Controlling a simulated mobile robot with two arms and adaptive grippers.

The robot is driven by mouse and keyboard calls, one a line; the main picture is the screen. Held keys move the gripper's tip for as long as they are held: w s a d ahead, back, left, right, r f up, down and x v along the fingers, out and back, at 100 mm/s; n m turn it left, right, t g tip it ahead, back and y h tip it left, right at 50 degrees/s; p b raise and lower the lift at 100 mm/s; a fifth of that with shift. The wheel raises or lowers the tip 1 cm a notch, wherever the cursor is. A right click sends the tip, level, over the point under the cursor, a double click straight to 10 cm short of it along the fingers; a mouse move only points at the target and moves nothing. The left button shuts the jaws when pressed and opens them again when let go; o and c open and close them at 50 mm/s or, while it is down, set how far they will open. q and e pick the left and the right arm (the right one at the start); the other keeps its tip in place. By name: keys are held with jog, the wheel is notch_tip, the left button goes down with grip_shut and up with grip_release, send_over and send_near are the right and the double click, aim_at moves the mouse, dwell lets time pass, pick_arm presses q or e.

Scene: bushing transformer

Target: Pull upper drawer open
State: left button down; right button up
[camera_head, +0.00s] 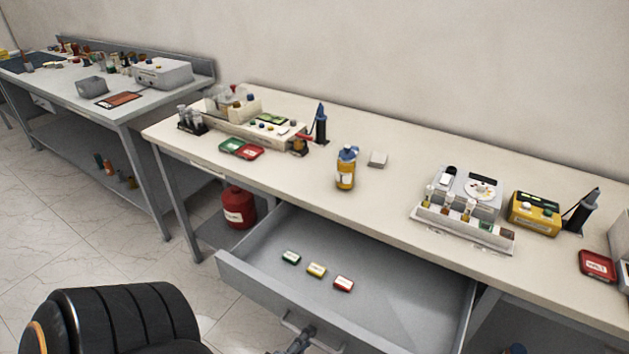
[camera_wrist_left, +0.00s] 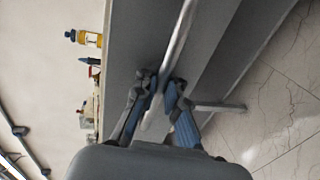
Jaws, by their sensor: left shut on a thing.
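The upper drawer (camera_head: 390,300) under the beige table is open and pulled well out, showing its grey inside. Its bar handle (camera_head: 304,331) is on the front panel, near the bottom edge of the head view. My left gripper (camera_head: 298,346) is at that handle, partly cut off by the picture edge. In the left wrist view my left gripper (camera_wrist_left: 160,95) is shut on the handle (camera_wrist_left: 178,45), with a finger on either side of the bar. My right gripper is in neither view.
Green, yellow and red small boxes (camera_head: 316,270) lie in the drawer. On the beige table (camera_head: 300,190) stand a yellow bottle (camera_head: 345,172), a rack of vials (camera_head: 463,225) and a yellow device (camera_head: 534,213). A red canister (camera_head: 238,206) stands below, left of the drawer.

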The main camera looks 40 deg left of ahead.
pick_arm(q)
jog(key=shift+s, duration=0.2)
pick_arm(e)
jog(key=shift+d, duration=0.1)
pick_arm(q)
jog(key=c, duration=1.7)
grip_release()
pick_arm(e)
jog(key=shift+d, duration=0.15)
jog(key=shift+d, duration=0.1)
pick_arm(q)
jog(key=v, duration=1.2)
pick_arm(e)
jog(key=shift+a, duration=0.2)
